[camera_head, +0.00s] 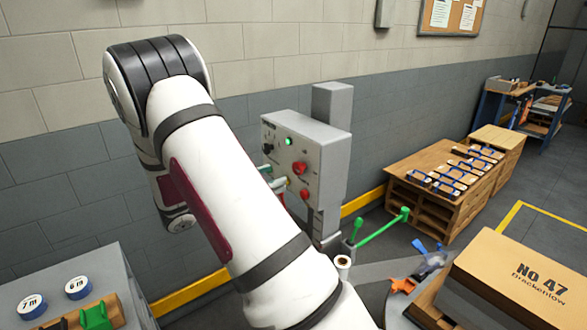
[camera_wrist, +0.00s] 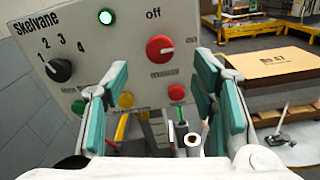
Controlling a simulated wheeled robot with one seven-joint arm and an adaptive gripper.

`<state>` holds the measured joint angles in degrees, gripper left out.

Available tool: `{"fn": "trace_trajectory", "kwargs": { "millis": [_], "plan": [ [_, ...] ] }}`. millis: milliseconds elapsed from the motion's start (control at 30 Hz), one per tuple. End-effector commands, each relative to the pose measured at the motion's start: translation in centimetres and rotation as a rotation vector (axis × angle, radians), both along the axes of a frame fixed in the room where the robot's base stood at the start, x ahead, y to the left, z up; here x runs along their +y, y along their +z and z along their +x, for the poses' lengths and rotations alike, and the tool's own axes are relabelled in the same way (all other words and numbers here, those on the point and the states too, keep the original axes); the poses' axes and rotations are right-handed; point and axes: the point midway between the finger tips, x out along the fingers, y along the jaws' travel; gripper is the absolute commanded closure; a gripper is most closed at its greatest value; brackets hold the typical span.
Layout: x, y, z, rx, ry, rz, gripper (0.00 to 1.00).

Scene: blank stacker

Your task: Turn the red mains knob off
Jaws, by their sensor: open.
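The red mains knob (camera_wrist: 160,48) is on the front of a grey control panel (camera_wrist: 205,15), below the word "off". It shows in the head view (camera_head: 299,168) on the panel's right half. A white pointer mark on the knob faces right, away from "off". My gripper (camera_wrist: 160,76) is open and empty in front of the panel, its teal-padded fingers to the lower left and lower right of the knob. The fingers appear apart from the knob. In the head view my arm hides most of the gripper (camera_head: 274,178).
The panel also carries a lit green lamp (camera_wrist: 106,17), a black numbered selector (camera_wrist: 59,70), a smaller red button (camera_wrist: 177,92) and a yellow button (camera_wrist: 125,100). A cardboard box (camera_head: 530,275) and green-ended bars (camera_head: 380,229) lie to the right of the panel.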

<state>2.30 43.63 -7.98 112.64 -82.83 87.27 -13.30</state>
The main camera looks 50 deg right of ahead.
Motion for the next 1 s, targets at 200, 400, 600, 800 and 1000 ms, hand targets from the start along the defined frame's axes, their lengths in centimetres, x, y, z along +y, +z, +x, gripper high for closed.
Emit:
{"fn": "trace_trajectory", "kwargs": {
  "millis": [200, 400, 600, 800, 1000],
  "plan": [
    [-4.1, 0.1, -1.2, -0.001, -0.003, -0.001, 0.47],
    [-6.4, 0.1, -1.6, -0.002, -0.002, 0.001, 0.47],
    [-7.2, 0.0, -1.7, -0.002, 0.0, 0.0, 0.47],
    [-7.2, 0.0, -1.7, -0.002, 0.0, 0.0, 0.47],
    [-7.2, 0.0, -1.7, -0.002, 0.0, 0.0, 0.86]
  ]
}}
